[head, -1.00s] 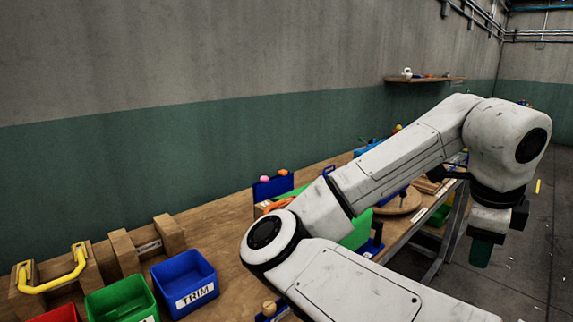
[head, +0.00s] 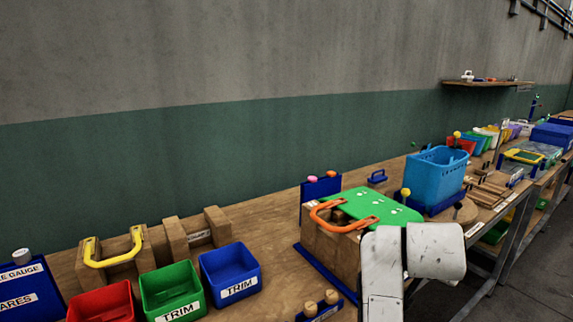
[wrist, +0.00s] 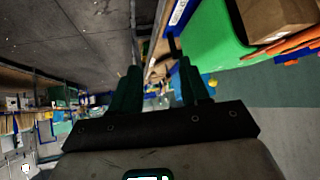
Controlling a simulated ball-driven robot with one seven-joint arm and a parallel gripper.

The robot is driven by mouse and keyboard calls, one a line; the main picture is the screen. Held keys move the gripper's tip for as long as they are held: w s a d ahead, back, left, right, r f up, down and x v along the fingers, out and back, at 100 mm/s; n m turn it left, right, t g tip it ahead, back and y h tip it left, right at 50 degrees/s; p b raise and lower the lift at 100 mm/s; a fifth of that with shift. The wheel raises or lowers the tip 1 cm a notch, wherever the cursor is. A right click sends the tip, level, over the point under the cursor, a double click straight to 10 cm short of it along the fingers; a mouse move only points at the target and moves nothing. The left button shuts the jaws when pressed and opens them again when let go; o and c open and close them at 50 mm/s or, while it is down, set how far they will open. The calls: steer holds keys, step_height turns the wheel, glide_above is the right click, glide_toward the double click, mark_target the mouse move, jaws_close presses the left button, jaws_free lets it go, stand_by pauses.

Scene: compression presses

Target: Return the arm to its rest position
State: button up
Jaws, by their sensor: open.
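My arm shows at the lower right of the head view, as a white upright link and a rounded joint in front of the workbench (head: 285,222). My gripper is outside the head view. In the wrist view my gripper (wrist: 160,88) shows two dark green fingers standing apart with nothing between them. The green-topped press (head: 372,208) with an orange handle stands on the bench just behind my arm. Its green plate (wrist: 212,38) also shows in the wrist view at the upper right, apart from my fingers.
Red, green and blue bins (head: 229,272) stand at the front left of the bench. A yellow handle (head: 113,250) on wooden blocks is behind them. A light blue basket (head: 436,175) stands right of the press. Open floor (head: 535,270) lies at the right.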

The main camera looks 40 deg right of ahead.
steer(key=w+a+f+n+t+y, duration=0.1)
steer(key=w+a+f+n+y, duration=0.25)
steer(key=a+f+n, duration=0.95)
steer(key=s+a+f+n+g+y, duration=0.1)
steer(key=s+a+f+n+y, duration=0.1)
steer(key=s+a+f, duration=0.3)
steer(key=s+a+f+n+y, duration=0.1)
steer(key=s+a+f+y, duration=0.2)
steer(key=a+f, duration=0.7)
steer(key=shift+s+n+g, duration=0.4)
steer(key=shift+s, duration=0.55)
